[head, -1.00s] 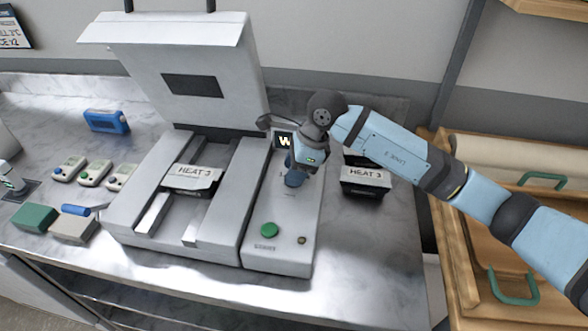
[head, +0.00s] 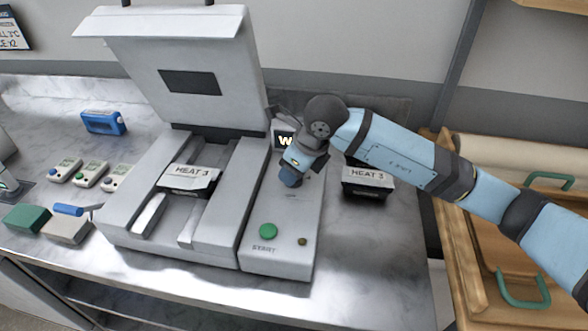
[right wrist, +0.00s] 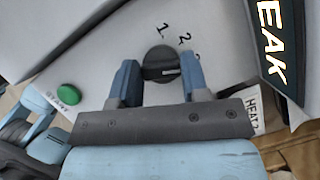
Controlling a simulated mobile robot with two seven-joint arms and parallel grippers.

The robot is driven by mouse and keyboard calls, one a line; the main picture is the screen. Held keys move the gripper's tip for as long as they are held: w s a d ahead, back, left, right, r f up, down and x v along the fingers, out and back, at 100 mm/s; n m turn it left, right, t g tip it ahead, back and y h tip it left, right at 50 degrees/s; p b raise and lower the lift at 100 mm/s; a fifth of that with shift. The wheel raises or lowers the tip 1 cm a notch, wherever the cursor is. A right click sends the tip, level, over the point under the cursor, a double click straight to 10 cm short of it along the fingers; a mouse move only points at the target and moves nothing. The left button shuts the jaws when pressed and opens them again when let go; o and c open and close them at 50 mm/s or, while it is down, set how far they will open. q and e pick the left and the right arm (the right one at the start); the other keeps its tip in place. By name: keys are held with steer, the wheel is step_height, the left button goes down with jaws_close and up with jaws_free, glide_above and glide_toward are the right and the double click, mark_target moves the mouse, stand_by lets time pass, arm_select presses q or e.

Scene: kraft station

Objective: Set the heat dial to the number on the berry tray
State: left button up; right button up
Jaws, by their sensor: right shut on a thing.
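The heat dial, a dark round knob with a pale pointer mark (right wrist: 160,63), sits on the machine's right-hand panel. Numbers 1 and 2 show beside it; a third is partly hidden by a finger. The pale mark points right, toward that finger. My right gripper (right wrist: 159,80) is shut on the dial, one blue finger on each side; in the head view (head: 290,178) it covers the dial. One black tray with a "HEAT 3" label (head: 190,179) lies in the machine, another (head: 367,181) on the counter to the right. Their contents are hidden.
The machine's lid (head: 175,65) stands open. A green START button (head: 268,231) is in front of the dial. A display (right wrist: 272,42) reading "EAK" is partly cut off. Several small handheld devices (head: 90,173) and a blue device (head: 103,122) lie left. A wooden drawer unit stands right.

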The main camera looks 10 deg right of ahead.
stand_by(0.4)
steer(key=o, duration=0.9)
steer(key=shift+r, duration=0.1)
steer(key=v, duration=1.3)
steer(key=shift+s+r, duration=0.15)
steer(key=shift+r, duration=0.15)
steer(key=shift+f, duration=0.1)
